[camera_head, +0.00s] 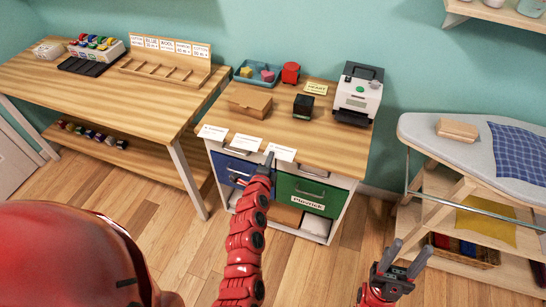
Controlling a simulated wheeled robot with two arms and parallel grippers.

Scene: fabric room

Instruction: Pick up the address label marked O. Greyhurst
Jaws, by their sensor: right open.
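Three white cards lie in a row along the front edge of the cabinet top: a left card (213,132), a middle card (246,141) and a right card (281,152). Their print is too small to read, so I cannot tell which says O. Greyhurst. My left gripper (268,161) is at the cabinet's front, just left of the right card in the picture. Whether it touches that card or is open is unclear. My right gripper (407,257) is open and empty, low between the cabinet and the ironing board.
The cabinet top (329,142) also holds a cardboard box (250,103), a black block (303,106), a blue tray (245,77) and a label printer (358,94). Below are a blue drawer (232,168) and a green drawer (311,195). An ironing board (420,130) stands right.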

